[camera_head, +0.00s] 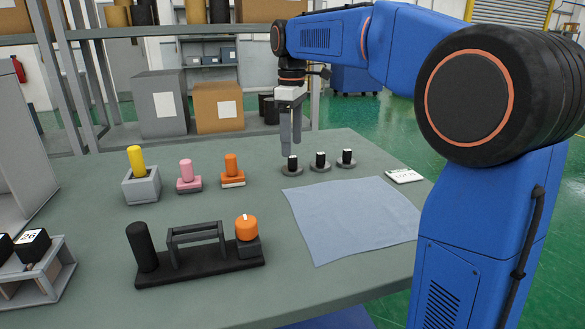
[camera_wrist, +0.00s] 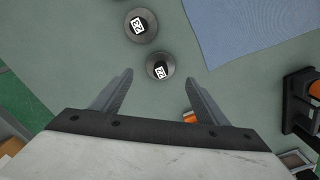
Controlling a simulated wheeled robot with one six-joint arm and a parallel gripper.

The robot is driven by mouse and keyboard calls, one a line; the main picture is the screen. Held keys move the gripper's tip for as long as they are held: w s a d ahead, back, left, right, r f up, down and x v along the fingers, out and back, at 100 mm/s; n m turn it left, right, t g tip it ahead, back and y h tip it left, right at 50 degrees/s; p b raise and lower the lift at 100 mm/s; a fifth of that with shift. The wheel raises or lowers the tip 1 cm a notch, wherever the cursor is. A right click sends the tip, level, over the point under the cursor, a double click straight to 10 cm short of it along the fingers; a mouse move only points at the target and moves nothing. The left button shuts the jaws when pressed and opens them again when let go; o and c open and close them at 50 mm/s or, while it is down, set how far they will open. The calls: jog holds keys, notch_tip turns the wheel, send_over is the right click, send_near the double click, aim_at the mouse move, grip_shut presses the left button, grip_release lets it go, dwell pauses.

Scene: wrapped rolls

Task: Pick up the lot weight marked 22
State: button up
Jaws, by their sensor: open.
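Three small black weights with white labels stand upright on round grey bases in a row: left (camera_head: 292,167), middle (camera_head: 319,162) and right (camera_head: 346,160). In the head view their marks are too small to read. My gripper (camera_head: 291,151) points down just above the left weight, open and empty. The wrist view shows two of the weights; the nearer one (camera_wrist: 160,66) lies just ahead of the gap between my fingertips (camera_wrist: 160,76), and another (camera_wrist: 140,25) is farther off. Their labels carry two digits, tilted and too small to read surely.
A blue-grey cloth (camera_head: 352,215) lies before the weights, with a white card (camera_head: 403,175) to the right. Yellow (camera_head: 136,158), pink (camera_head: 186,169) and orange (camera_head: 231,164) pieces stand on holders at left. A black rack (camera_head: 205,265) is in front; another black block (camera_head: 32,245) reads 26.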

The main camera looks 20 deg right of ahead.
aim_at(292, 157)
jog(key=shift+f, duration=3)
jog(key=c, duration=1.3)
jog(key=shift+c, duration=0.2)
